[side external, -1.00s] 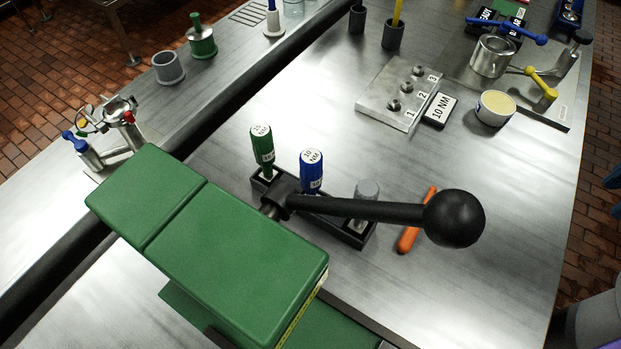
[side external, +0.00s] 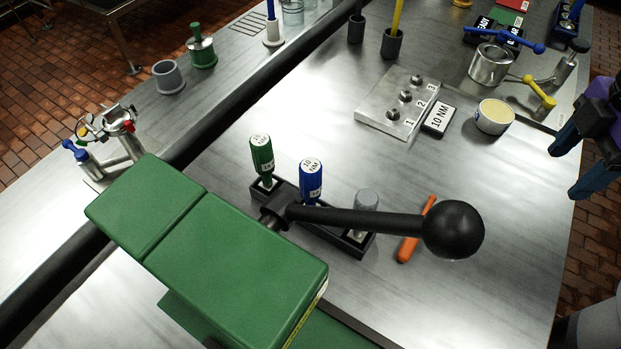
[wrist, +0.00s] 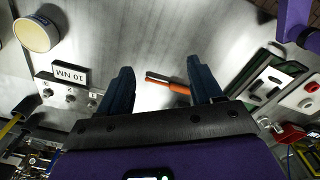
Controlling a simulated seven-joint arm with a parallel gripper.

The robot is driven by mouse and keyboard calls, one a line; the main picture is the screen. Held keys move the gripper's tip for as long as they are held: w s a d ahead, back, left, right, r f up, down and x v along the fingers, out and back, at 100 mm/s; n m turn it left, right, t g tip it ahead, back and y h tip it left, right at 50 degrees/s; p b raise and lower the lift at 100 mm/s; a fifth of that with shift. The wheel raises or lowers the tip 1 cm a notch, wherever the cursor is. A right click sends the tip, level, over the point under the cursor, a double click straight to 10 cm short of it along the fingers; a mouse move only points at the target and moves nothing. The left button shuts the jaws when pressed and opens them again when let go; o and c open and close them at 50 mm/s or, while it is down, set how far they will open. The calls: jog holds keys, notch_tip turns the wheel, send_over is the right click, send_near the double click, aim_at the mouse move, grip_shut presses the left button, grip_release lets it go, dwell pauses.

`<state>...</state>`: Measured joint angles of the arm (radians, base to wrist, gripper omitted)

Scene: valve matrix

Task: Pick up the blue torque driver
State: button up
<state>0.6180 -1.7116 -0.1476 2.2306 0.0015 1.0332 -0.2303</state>
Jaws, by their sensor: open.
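The blue torque driver (side external: 311,180) stands upright in a black rack (side external: 347,242) in the side view, with a "10 NM" label on its top. A black lever arm with a ball end passes in front of the rack and hides part of it. My gripper (side external: 564,172) is at the right edge of the side view, well to the right of the driver. Its dark blue fingers are apart and hold nothing. They also show in the wrist view (wrist: 158,74). I cannot make out the blue driver in the wrist view.
A green driver (side external: 262,158) and a grey-topped piece (side external: 367,202) share the rack. The black ball lever (side external: 452,229) and green vise (side external: 235,270) are close obstacles. An orange tool (side external: 416,230) lies right of the rack. A metal block (side external: 378,110) with numbered studs stands behind.

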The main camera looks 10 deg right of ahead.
jog(key=w+a+r+n, duration=0.3)
jog(key=w+a, duration=0.1)
jog(key=a, duration=0.6)
jog(key=w+a+r+n, duration=0.3)
jog(key=w+a, duration=0.2)
jog(key=a, duration=0.5)
jog(key=r+n, duration=0.1)
jog(key=n, duration=0.5)
send_over(310, 182)
jog(key=w, duration=0.1)
notch_tip(310, 182, down, 11)
jog(key=shift+w+f, duration=0.15)
jog(key=shift+w+d+f, duration=0.1)
jog(key=shift+d+f, duration=0.05)
jog(key=shift+f, duration=1.2)
jog(key=shift+w+d+f, duration=0.1)
jog(key=shift+f, duration=1.25)
grip_shut()
